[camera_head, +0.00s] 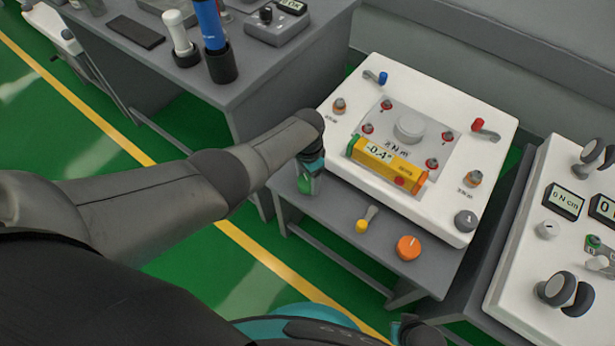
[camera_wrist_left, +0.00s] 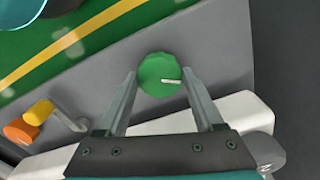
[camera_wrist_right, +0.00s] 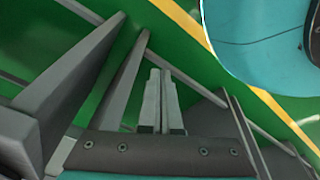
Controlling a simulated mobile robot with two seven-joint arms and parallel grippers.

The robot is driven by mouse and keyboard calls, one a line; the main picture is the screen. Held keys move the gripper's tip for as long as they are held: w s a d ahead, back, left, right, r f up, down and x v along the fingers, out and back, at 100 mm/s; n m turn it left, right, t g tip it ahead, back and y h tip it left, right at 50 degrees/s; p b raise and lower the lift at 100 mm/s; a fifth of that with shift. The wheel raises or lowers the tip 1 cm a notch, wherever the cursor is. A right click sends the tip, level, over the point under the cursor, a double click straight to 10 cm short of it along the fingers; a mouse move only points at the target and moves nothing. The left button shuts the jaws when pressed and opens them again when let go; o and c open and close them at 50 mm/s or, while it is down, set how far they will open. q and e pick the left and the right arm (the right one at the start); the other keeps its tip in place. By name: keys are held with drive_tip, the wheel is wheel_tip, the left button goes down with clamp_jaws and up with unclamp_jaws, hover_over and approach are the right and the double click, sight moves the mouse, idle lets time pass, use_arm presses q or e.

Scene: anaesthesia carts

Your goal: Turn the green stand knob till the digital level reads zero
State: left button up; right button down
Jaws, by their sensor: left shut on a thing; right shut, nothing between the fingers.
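The green stand knob (camera_wrist_left: 158,76), with a white index mark, sits between the fingers of my left gripper (camera_wrist_left: 160,92), which is shut on it. In the head view the left gripper (camera_head: 308,180) reaches down at the front left corner of the white plate, mostly hiding the knob. The yellow digital level (camera_head: 398,171) lies on the plate's grey panel. Its display reads -0.4°. My right gripper (camera_wrist_right: 161,92) is shut and empty, among grey stand legs in the right wrist view.
The white plate (camera_head: 345,98) carries a blue lever, a red lever and several small orange-topped fittings. A yellow-tipped lever (camera_head: 364,222) and an orange knob (camera_head: 408,247) are on the grey stand front. Another white panel (camera_head: 510,282) stands at right, a grey table (camera_head: 275,67) behind left.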

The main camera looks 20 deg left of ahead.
sight(307, 181)
use_arm(q)
drive_tip(key=o, duration=1.4)
drive_tip(key=shift+r, duration=0.1)
use_arm(e)
drive_tip(key=shift+r, duration=0.1)
use_arm(q)
wheel_tip(307, 181, up, 3)
drive_tip(key=p, duration=0.2)
drive_tip(key=shift+r+p, duration=0.1)
drive_tip(key=shift+p, duration=0.3)
wheel_tip(307, 181, up, 2)
drive_tip(key=shift+p, duration=0.75)
use_arm(e)
drive_tip(key=s+d+f, duration=0.3)
drive_tip(key=s+d, duration=0.2)
drive_tip(key=s, duration=0.2)
use_arm(q)
wheel_tip(307, 181, up, 10)
drive_tip(key=p, duration=0.6)
use_arm(e)
drive_tip(key=s+a+r+g, duration=0.1)
drive_tip(key=s+a+r, duration=0.3)
drive_tip(key=s+r, duration=0.2)
